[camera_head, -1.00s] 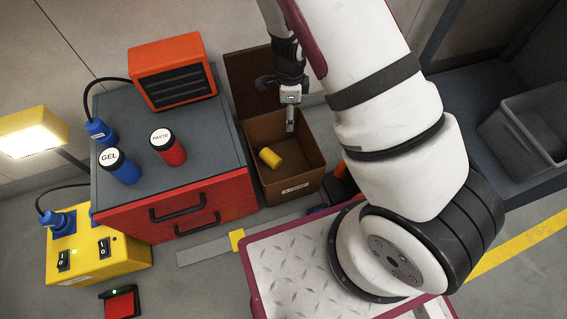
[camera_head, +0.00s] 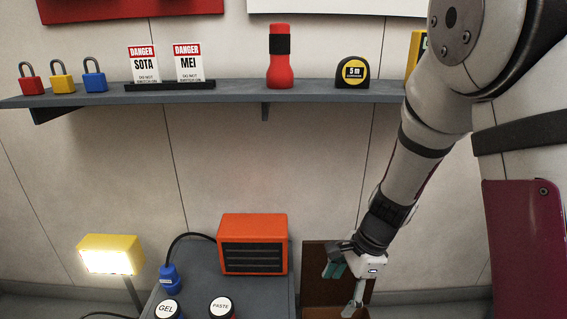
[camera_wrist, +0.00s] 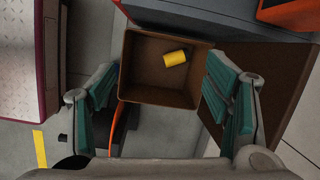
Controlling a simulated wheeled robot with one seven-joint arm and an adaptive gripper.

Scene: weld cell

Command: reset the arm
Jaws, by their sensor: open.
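My gripper (camera_head: 345,285) hangs at the lower right in the head view, in front of the raised brown lid and above the brown box (camera_head: 322,313). In the wrist view my gripper (camera_wrist: 160,100) has its two teal-padded fingers spread wide, with nothing between them. The gripper is apart from the cylinder. My arm reaches down from the upper right in the head view.
A grey shelf (camera_head: 210,94) on the wall holds padlocks, danger tags, a red flashlight (camera_head: 279,60) and a tape measure (camera_head: 352,72). An orange heater (camera_head: 253,244), GEL and PASTE jars (camera_head: 221,307) stand on the grey cabinet (camera_head: 197,270). A lit yellow lamp (camera_head: 110,255) stands left.

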